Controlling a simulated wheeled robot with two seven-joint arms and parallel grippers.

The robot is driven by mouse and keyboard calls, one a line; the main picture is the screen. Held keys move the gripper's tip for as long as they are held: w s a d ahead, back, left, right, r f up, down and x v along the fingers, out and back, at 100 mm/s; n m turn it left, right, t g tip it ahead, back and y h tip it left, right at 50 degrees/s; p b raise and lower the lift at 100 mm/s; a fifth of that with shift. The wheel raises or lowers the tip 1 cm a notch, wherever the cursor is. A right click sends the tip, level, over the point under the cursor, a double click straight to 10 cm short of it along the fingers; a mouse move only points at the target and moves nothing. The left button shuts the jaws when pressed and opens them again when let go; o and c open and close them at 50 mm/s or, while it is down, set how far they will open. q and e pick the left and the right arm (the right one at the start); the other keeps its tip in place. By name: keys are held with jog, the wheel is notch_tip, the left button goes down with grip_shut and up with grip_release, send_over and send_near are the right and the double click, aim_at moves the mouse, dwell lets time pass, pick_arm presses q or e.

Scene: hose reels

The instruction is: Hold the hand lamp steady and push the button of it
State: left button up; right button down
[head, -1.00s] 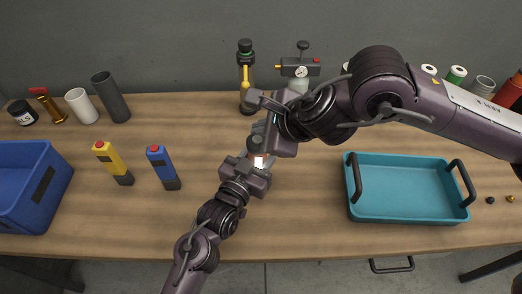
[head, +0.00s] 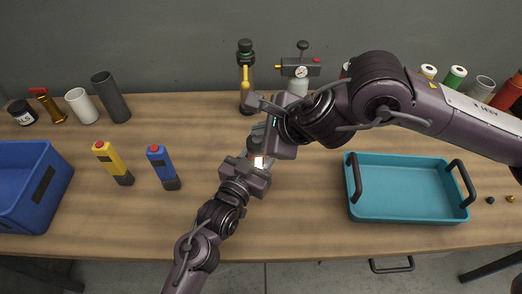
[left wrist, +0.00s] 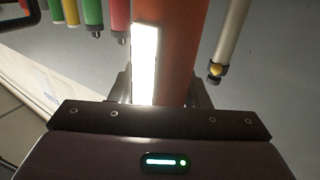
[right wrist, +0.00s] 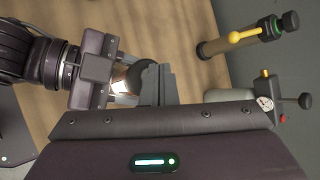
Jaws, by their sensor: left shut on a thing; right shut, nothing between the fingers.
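The hand lamp (head: 259,162) is held near the middle of the table, with its white panel glowing. In the left wrist view its orange body (left wrist: 172,50) and lit strip show. My left gripper (head: 255,168) is shut around the lamp. My right gripper (head: 262,133) is shut and empty, close over the lamp's dark end. In the right wrist view its fingers (right wrist: 157,86) are right beside the lamp's dark rounded end (right wrist: 139,77); I cannot tell whether they touch. The button cannot be made out.
A yellow device (head: 113,164) and a blue device (head: 163,168) with red tops stand at left, near a blue bin (head: 28,215). A teal tray (head: 408,212) is at right. Bottles and a gauge fitting (head: 300,70) stand behind.

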jog(key=shift+f, duration=0.25)
dwell(0.4)
jog(key=shift+r, duration=0.6)
notch_tip(320, 180, up, 6)
dwell(0.7)
pick_arm(q)
jog(key=o, duration=1.2)
